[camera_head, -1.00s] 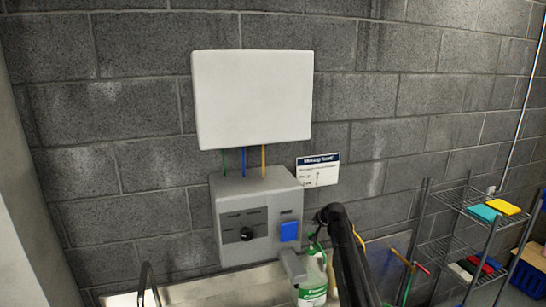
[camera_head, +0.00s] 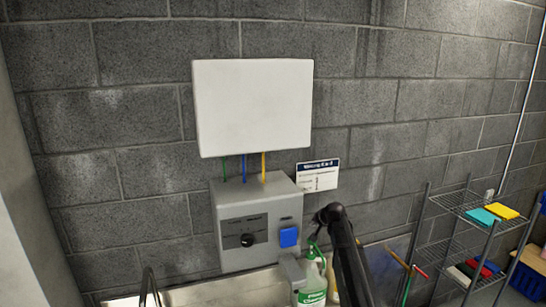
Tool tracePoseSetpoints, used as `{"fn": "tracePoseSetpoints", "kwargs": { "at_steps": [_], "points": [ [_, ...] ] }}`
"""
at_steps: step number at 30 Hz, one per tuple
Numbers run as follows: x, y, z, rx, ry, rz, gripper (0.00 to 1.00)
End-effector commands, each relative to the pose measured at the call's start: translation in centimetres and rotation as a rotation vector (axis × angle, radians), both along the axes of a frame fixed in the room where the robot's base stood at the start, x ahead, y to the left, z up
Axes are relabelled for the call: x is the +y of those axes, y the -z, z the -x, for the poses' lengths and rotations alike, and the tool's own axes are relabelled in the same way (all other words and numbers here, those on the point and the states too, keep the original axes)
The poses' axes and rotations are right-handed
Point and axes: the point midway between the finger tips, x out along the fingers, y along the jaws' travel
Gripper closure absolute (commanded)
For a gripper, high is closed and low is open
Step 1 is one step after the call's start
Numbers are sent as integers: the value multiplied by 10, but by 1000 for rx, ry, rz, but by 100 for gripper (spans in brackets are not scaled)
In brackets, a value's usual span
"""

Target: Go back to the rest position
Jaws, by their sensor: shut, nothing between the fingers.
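A black arm link of mine (camera_head: 350,262) rises from the bottom edge, right of centre, and bends at a dark joint near the wall unit. My gripper does not show in this view.
A grey wall unit (camera_head: 235,220) with a black knob and blue button hangs under a white box (camera_head: 253,105), above a metal sink (camera_head: 215,290). At right, a wire shelf (camera_head: 455,205) holds coloured pads (camera_head: 481,216). A blue crate (camera_head: 530,272) stands beside it.

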Motion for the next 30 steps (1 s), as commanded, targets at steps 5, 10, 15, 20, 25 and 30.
{"fn": "tracePoseSetpoints", "kwargs": {
  "at_steps": [5,10,15,20,25,30],
  "points": [
    [0,1,1,1,-1,1,100],
    [3,20,24,28,-21,22,100],
    [9,55,69,88,-64,69,100],
    [13,96,125,165,-115,130,100],
    [14,135,183,251,-167,193,100],
    [14,172,241,337,-214,253,100]
  ]
}}
